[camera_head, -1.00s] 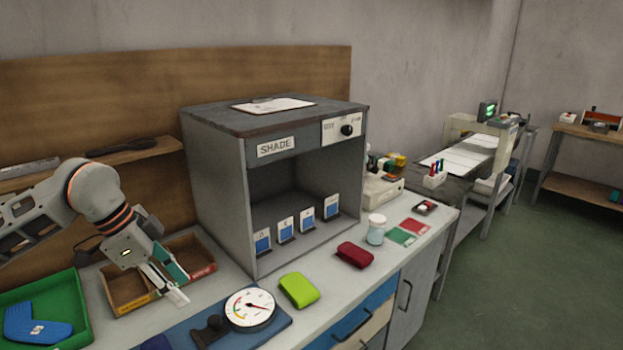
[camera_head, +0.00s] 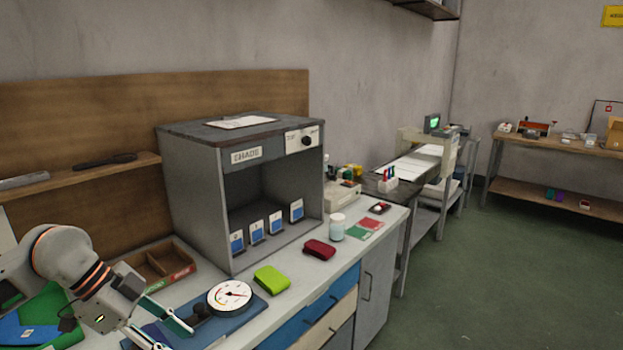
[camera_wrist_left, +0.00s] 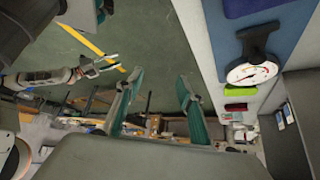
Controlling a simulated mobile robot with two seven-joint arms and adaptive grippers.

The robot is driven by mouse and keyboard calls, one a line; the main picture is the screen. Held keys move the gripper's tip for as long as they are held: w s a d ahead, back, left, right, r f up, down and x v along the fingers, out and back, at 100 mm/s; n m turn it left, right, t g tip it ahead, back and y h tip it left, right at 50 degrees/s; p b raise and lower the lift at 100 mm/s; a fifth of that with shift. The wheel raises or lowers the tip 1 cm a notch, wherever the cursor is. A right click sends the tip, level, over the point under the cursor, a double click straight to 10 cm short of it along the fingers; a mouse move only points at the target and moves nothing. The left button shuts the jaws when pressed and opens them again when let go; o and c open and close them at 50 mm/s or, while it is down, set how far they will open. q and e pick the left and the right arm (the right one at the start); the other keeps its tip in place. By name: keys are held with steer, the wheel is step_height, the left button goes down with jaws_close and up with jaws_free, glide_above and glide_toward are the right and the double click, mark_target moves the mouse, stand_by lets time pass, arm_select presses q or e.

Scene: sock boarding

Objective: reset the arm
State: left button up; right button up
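My left gripper (camera_head: 172,334) is low at the left in the head view, over the front of the bench near the dial gauge (camera_head: 230,296). Its two fingers are apart with nothing between them, as the left wrist view also shows (camera_wrist_left: 160,80). My right gripper (camera_wrist_left: 115,64) shows only in the left wrist view, at the left, above the green floor. It is small there, but its fingers look apart and empty.
A grey shade cabinet (camera_head: 192,190) stands on the bench behind the gauge. A green tray (camera_head: 62,300) holds a blue item at the left. A divided box (camera_head: 165,262), a lime pouch (camera_head: 271,280) and a dark red pouch (camera_head: 319,249) lie nearby. Open floor (camera_head: 480,270) is at the right.

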arm_select(q)
steer(key=s+d+r+m+t+h, duration=0.1)
steer(key=s+d+t+h, duration=0.15)
steer(key=d+h, duration=0.5)
steer(key=s+d+r+m+t+h, duration=0.1)
steer(key=d+t+h, duration=0.3)
steer(key=d, duration=0.7)
steer(key=a+f+n+t+y, duration=0.4)
steer(key=a+f+n+y, duration=0.15)
steer(key=f, duration=0.35)
steer(key=a+f+n+t+y, duration=0.4)
steer(key=f+n+y, duration=0.25)
steer(key=f, duration=0.25)
steer(key=s+a+f+g+y, duration=0.2)
steer(key=s+f, duration=0.4)
steer(key=f, duration=0.2)
steer(key=s+a+f+n+g+y, duration=0.1)
steer(key=s+a+f+g+y, duration=0.1)
steer(key=s+f, duration=0.4)
step_height(320, 180, down, 2)
steer(key=shift+s+f+n+g, duration=0.15)
steer(key=shift+n+g, duration=0.15)
steer(key=shift+g, duration=0.15)
